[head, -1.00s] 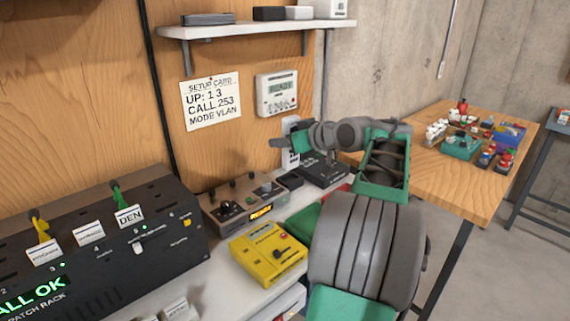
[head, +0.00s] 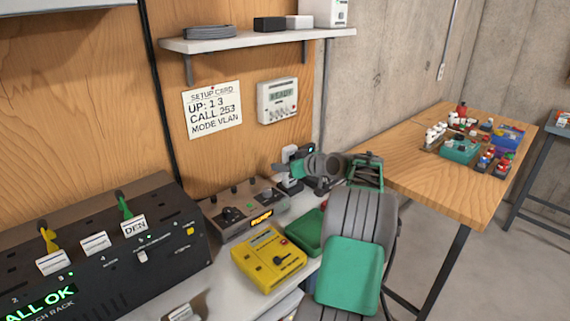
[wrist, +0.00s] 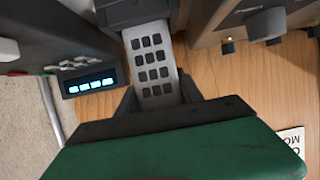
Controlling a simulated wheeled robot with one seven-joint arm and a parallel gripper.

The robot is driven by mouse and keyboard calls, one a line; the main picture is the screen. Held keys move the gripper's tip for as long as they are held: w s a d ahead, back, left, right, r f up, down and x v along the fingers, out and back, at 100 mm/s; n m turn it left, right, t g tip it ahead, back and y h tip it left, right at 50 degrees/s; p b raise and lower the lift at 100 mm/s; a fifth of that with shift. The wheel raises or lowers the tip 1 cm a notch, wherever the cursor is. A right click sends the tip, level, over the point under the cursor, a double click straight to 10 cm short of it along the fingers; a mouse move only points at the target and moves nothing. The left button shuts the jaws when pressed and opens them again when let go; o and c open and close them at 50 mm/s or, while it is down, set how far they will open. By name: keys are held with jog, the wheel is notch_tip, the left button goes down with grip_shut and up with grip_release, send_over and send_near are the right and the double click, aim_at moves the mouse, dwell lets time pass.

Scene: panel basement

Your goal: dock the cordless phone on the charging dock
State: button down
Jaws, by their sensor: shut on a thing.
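The cordless phone is a pale grey handset with dark keys. In the wrist view the phone (wrist: 153,65) stands between my fingers, and in the head view the phone (head: 287,153) is upright near the wall. My gripper (wrist: 155,98) is shut on it; in the head view my gripper (head: 298,166) is partly hidden by the arm. The charging dock (head: 290,187) is a small dark block directly below the phone. In the wrist view a dark block, seemingly the dock (wrist: 135,10), meets the phone's lower end. I cannot tell whether the phone is seated.
A dark device with a lit cyan display (wrist: 92,85) stands close beside the phone. A brown console (head: 240,212), a yellow unit (head: 268,262) and a green box (head: 303,232) crowd the bench in front. A black patch rack (head: 110,255) is at left; a shelf (head: 255,40) hangs above.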

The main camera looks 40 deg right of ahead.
jog(key=shift+f, duration=0.25)
jog(key=c, duration=0.8)
grip_release()
jog(key=shift+r, duration=0.1)
jog(key=shift+o, duration=0.2)
jog(key=shift+r+p, duration=0.3)
jog(key=shift+r, duration=0.05)
jog(key=b+v, duration=0.2)
jog(key=v, duration=1)
jog(key=shift+f, duration=0.1)
